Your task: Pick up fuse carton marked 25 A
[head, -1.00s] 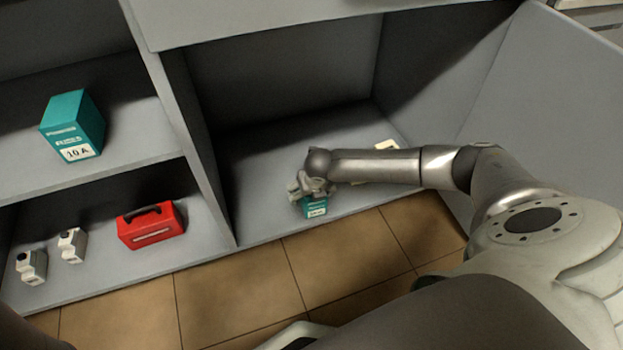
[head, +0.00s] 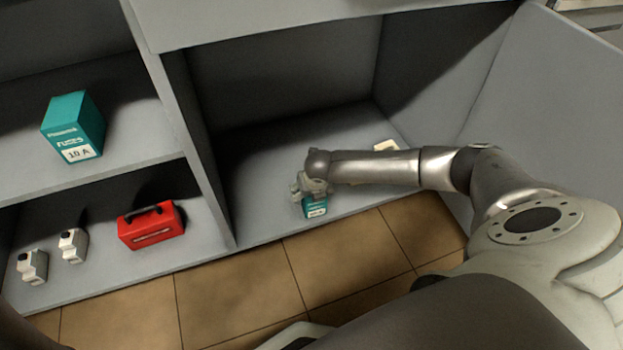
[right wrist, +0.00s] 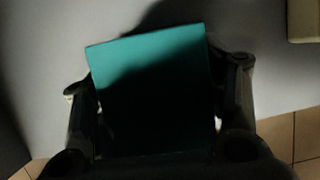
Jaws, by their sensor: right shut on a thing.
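A small teal carton (head: 316,208) with a white label is at the front of the lower right compartment in the head view; its label is too small to read. My right gripper (head: 310,192) is over it from above and shut on it. In the right wrist view the carton's teal top (right wrist: 150,75) sits between the two fingers, one on each side, partly in shadow. Whether it touches the shelf cannot be told. A larger teal carton (head: 73,127) marked 10 A stands on the upper left shelf. My left gripper is not in view.
A red case (head: 151,226) and two small white devices (head: 72,246) stand on the lower left shelf. A pale box (head: 386,146) lies behind my right forearm and shows in the right wrist view (right wrist: 303,20). An upright divider (head: 190,130) stands left of the gripper.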

